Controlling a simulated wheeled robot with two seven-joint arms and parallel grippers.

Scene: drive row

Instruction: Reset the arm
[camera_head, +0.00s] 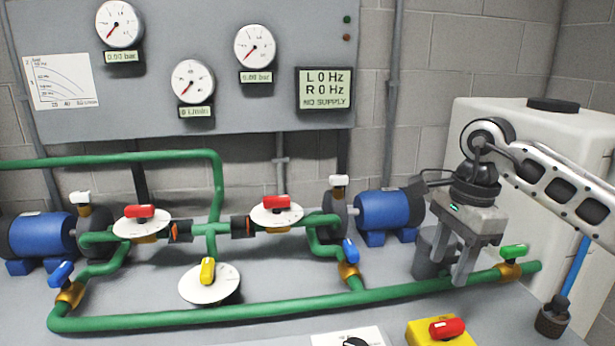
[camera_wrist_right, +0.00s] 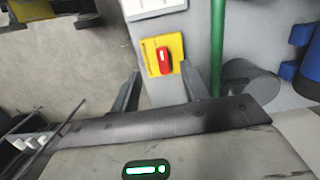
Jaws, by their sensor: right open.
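My right arm (camera_head: 560,185) comes in from the right in the head view. Its gripper (camera_head: 456,268) points down above the bench, near the green-handled valve (camera_head: 512,252) on the lower green pipe. The fingers are apart with nothing between them. In the right wrist view the two fingers of the gripper (camera_wrist_right: 160,82) show spread. A yellow box with a red switch (camera_wrist_right: 164,58) appears between and beyond them. My left arm and gripper are not in view.
A grey cylinder (camera_head: 428,258) stands behind the gripper. The red switch on its yellow box (camera_head: 445,329) is at the front. Two blue motors (camera_head: 388,209), green pipes with several valves, a white tank (camera_head: 490,125) and a gauge panel (camera_head: 200,110) surround the bench.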

